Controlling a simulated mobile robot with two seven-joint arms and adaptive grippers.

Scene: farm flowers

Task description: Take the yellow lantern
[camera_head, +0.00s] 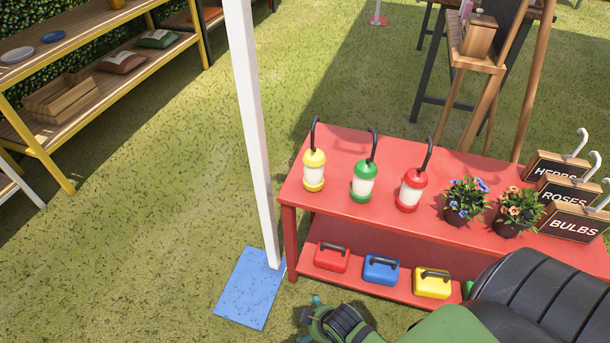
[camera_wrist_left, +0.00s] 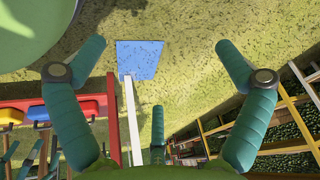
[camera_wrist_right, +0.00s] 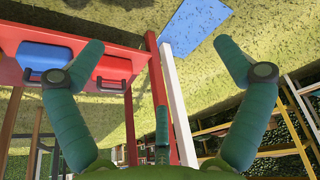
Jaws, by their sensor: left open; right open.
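The yellow lantern (camera_head: 314,171) stands upright on the left end of the red table (camera_head: 335,207), its dark hooked handle pointing up. It is the leftmost of three lanterns and shows in neither wrist view. My left gripper (camera_wrist_left: 160,48) is open and empty in the left wrist view, with grass and a blue plate beyond its fingers. My right gripper (camera_wrist_right: 160,48) is open and empty in the right wrist view, near the table's lower shelf. Part of my arm and a gripper show at the bottom of the head view, below the table.
A green lantern (camera_head: 363,183) and a red lantern (camera_head: 411,190) stand to the right, then potted flowers (camera_head: 466,200) and signs (camera_head: 572,220). Red, blue and yellow boxes (camera_head: 432,284) sit on the lower shelf. A white post (camera_head: 252,130) rises from a blue plate (camera_head: 250,290) left of the table.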

